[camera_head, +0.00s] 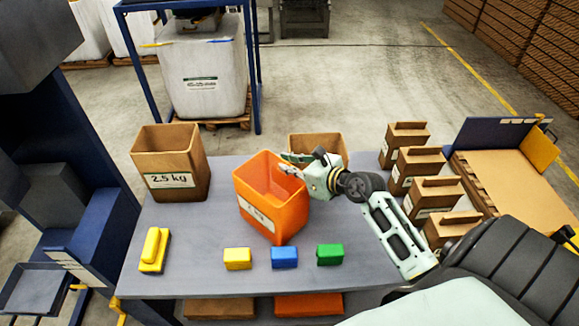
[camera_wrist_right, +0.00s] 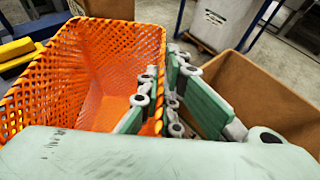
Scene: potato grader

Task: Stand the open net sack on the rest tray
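The open net sack (camera_head: 268,208) is orange, with its mouth facing up, and looks a little tilted at the middle of the grey table. My right gripper (camera_head: 290,167) is at its upper right rim. In the right wrist view, the fingers (camera_wrist_right: 158,105) lie on both sides of the woven wall of the sack (camera_wrist_right: 95,65), pinching it near the rim. Whether the sack's base touches the table is unclear. A dark shallow tray (camera_head: 38,292) sits low on the blue machine at the left; it looks empty. My left gripper is not in view.
A brown 2.5 kg box (camera_head: 172,185) stands left of the sack; another brown box (camera_head: 325,146) is behind the gripper. Yellow (camera_head: 237,259), blue (camera_head: 284,257) and green (camera_head: 330,254) blocks line the front. A yellow piece (camera_head: 154,250) lies left. Several cartons (camera_head: 435,195) stand right.

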